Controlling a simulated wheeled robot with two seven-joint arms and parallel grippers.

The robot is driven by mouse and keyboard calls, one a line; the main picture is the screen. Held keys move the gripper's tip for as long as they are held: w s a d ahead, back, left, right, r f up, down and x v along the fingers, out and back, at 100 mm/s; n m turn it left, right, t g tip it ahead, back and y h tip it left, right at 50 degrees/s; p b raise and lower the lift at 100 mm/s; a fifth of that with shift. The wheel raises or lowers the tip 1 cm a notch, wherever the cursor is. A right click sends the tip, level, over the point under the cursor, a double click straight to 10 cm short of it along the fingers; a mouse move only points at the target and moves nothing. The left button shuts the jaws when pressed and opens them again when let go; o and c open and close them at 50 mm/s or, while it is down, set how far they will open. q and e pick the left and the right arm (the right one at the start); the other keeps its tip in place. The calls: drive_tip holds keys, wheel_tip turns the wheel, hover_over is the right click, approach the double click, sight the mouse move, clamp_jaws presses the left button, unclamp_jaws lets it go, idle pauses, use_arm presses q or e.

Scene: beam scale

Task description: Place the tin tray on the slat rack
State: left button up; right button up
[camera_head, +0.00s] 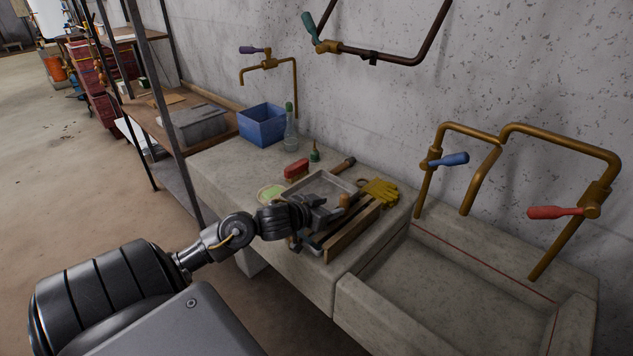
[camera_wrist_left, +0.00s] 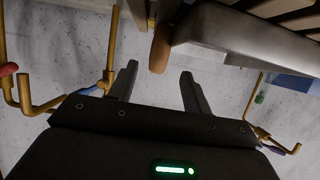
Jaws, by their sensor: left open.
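The tin tray (camera_head: 322,186) is a shallow grey metal tray on the stone counter in the head view. The wooden slat rack (camera_head: 352,232) lies beside it, toward the sink; my gripper hides part of both, so I cannot tell if they overlap. My left gripper (camera_head: 333,208) is open at the near edge of the tray. In the left wrist view, a wooden handle (camera_wrist_left: 161,48) stands just beyond the gap between the open fingertips (camera_wrist_left: 159,72), apart from them. A grey metal body (camera_wrist_left: 225,32), seemingly the tray, is beside it, with wooden slats (camera_wrist_left: 285,12) behind. My right gripper is not in view.
A blue bin (camera_head: 262,125) stands behind. The stone sink (camera_head: 455,295) is empty; brass taps (camera_head: 480,135) rise behind it.

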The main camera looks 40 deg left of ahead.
use_arm(q)
drive_tip(key=v, duration=0.6)
drive_tip(key=shift+s, duration=0.3)
drive_tip(key=shift+d, duration=0.1)
drive_tip(key=s+d+f+g+y, duration=0.1)
drive_tip(key=s+d+f+g, duration=0.1)
drive_tip(key=s+d+f, duration=0.3)
drive_tip(key=s+d+f+g+y, duration=0.1)
drive_tip(key=s+f+g, duration=0.15)
drive_tip(key=f, duration=0.35)
drive_tip(key=s+d+f+m+g+h, duration=0.1)
drive_tip(key=s+d+f+g, duration=0.25)
drive_tip(key=s+d, duration=0.35)
drive_tip(key=s+d+f+m+g+h, duration=0.1)
drive_tip(key=s+d+f+g, duration=0.1)
drive_tip(key=s+d+f, duration=0.35)
drive_tip(key=s+f+g, duration=0.1)
drive_tip(key=s+f, duration=0.2)
drive_tip(key=f, duration=2.1)
drive_tip(key=s+a+f+g, duration=0.1)
drive_tip(key=s+a+f, duration=0.1)
drive_tip(key=s+f, duration=1.3)
drive_tip(key=shift+s+a+f+m, duration=0.3)
drive_tip(key=shift+s+f, duration=0.05)
drive_tip(key=shift+s, duration=0.6)
